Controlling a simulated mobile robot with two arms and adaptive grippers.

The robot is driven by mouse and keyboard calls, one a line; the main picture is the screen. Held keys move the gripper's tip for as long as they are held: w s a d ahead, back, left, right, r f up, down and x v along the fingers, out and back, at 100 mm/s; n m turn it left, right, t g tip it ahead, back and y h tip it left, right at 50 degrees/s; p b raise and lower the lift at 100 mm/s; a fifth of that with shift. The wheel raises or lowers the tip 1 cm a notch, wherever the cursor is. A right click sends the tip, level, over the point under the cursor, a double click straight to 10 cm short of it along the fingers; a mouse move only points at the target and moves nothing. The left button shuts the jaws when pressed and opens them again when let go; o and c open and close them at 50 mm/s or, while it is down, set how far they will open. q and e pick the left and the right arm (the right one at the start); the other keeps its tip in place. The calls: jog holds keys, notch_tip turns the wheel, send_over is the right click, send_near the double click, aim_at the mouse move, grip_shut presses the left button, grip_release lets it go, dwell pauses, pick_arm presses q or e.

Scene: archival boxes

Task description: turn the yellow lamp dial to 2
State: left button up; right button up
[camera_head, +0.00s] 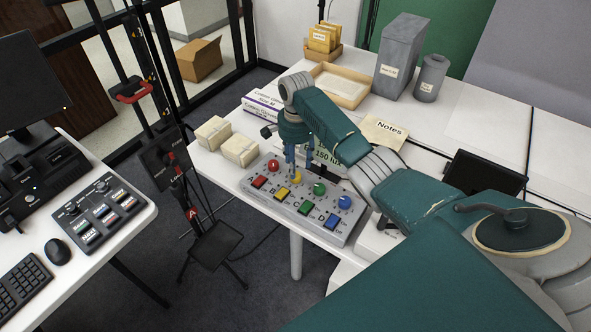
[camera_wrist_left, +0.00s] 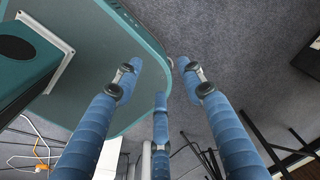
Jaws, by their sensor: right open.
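A grey control box (camera_head: 331,233) sits near the front edge of the white table. Red (camera_head: 273,166), yellow (camera_head: 297,178), green (camera_head: 319,188) and blue (camera_head: 344,202) dials stand along its back, with a coloured button before each. My right gripper (camera_head: 298,170) points down over the yellow dial, its blue fingers open around or just above it. I cannot tell whether they touch it. The fingers partly hide the dial, and its setting cannot be read. My left gripper (camera_wrist_left: 160,78) is open and empty in the left wrist view, away from the box.
Two small cream boxes (camera_head: 240,150) stand left of the control box. A light-meter-like sign, partly hidden, and a Notes folder (camera_head: 385,131) lie behind. A tray (camera_head: 338,88) and grey canisters (camera_head: 400,55) stand farther back. A tripod stand (camera_head: 215,240) is at the left.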

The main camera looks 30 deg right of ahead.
notch_tip(320, 180, down, 3)
jog(key=shift+w+a+f, duration=0.1)
jog(key=shift+w+f, duration=0.05)
jog(key=shift+f, duration=0.7)
jog(key=shift+c, duration=0.5)
pick_arm(q)
jog(key=shift+w+d+r, duration=0.1)
jog(key=shift+w, duration=0.8)
pick_arm(e)
jog(key=c, duration=1)
